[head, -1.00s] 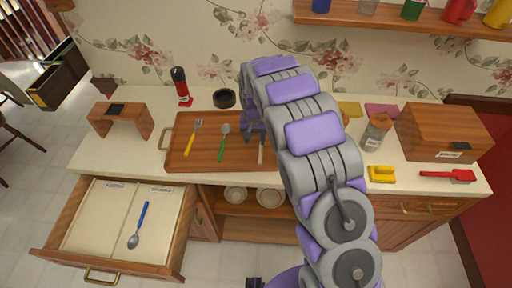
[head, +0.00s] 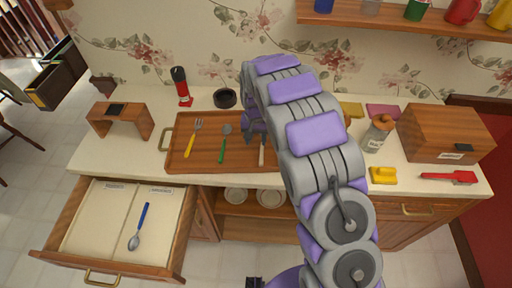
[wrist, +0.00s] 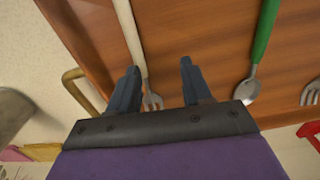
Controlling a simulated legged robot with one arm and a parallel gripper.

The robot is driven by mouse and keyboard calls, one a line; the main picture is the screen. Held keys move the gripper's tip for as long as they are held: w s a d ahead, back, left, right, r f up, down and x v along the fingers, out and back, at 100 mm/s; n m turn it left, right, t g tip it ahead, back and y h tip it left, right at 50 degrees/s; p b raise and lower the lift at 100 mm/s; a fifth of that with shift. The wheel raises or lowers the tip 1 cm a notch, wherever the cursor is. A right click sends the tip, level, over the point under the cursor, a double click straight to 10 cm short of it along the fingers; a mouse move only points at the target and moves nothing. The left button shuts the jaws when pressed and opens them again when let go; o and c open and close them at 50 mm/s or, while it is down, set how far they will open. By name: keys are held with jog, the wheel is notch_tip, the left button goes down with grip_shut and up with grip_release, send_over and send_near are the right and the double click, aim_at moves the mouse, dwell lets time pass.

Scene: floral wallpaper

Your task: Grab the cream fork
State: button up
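The cream fork (head: 262,156) lies on the wooden tray (head: 205,163); in the head view only its pale handle shows below my gripper (head: 253,133), and my arm hides the rest. In the wrist view, the cream fork (wrist: 129,32) runs down from the top edge, its tines just right of the left fingertip. My gripper (wrist: 157,80) is open over the tray, with the fork's neck and tines between the fingers, nearer the left one. I cannot tell how high the fingers are above it.
A green-handled spoon (head: 222,149) and a yellow-handled fork (head: 190,145) lie left on the tray. A black bowl (head: 225,98) and red bottle (head: 182,87) stand behind. A jar (head: 378,133) and wooden box (head: 447,134) are right. An open drawer (head: 75,225) holds a blue spoon.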

notch_tip(320, 180, up, 15)
jog(key=p, duration=0.4)
send_over(262, 147)
jog(key=f, duration=1.1)
jog(key=shift+w+d+f, duration=0.1)
jog(key=shift+w+f, duration=0.05)
jog(key=shift+w, duration=0.05)
jog(key=shift+s+f+b, duration=0.2)
jog(key=shift+f+b, duration=0.45)
jog(key=shift+f, duration=1.95)
jog(key=shift+c, duration=0.2)
grip_shut()
